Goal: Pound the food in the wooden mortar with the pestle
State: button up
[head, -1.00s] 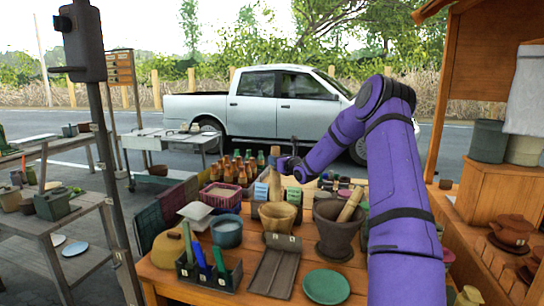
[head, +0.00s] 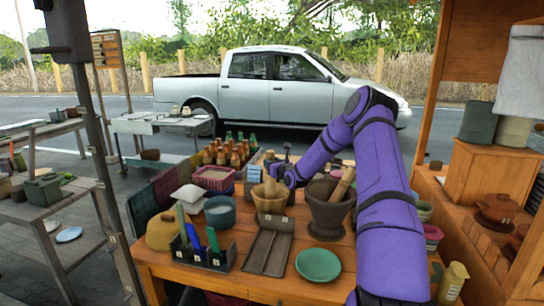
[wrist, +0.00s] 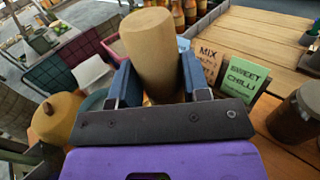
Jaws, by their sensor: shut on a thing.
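The wooden mortar (head: 271,204) stands on the wooden table, a tan bowl in the middle of the head view. The light wooden pestle (head: 269,187) is upright, its lower part inside the wooden mortar. My gripper (head: 281,172) is just above the mortar and shut on the pestle. In the wrist view the pestle's round top (wrist: 150,45) rises between the two blue fingers of my gripper (wrist: 156,82). The mortar's inside is hidden, so I cannot see the food or whether the pestle touches it.
A dark clay mortar (head: 328,211) with its own leaning pestle (head: 343,183) stands close on the right. A blue pot (head: 220,212), a utensil box (head: 203,253), a grey tray (head: 268,250) and a green plate (head: 318,264) lie around. Bottles (head: 228,153) stand behind.

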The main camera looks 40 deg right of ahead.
notch_tip(320, 180, down, 5)
jog(key=shift+r, duration=2.6)
jog(key=shift+f, duration=0.1)
jog(key=shift+f, duration=2.7)
notch_tip(320, 180, up, 5)
jog(key=shift+r, duration=0.2)
jog(key=shift+f, duration=2.7)
